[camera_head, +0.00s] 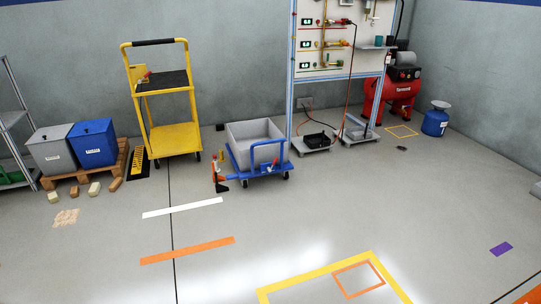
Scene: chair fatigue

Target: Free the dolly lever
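A blue dolly (246,176) on dark wheels stands on the floor near the middle of the head view. A grey open bin (244,152) sits on it, and a blue handle bar (268,142) rises at its front right side. A small orange-red and black part (220,178) with a whitish piece is at the dolly's left end, against or beside its frame. It is too small to tell which piece is the lever or what blocks it. Neither of my grippers shows in the view.
A yellow cart (175,138) stands behind left of the dolly. A pallet (66,178) with grey and blue bins and several loose blocks is at far left. A test panel (337,73) and red compressor (403,90) stand behind right. The front floor is clear, with tape markings.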

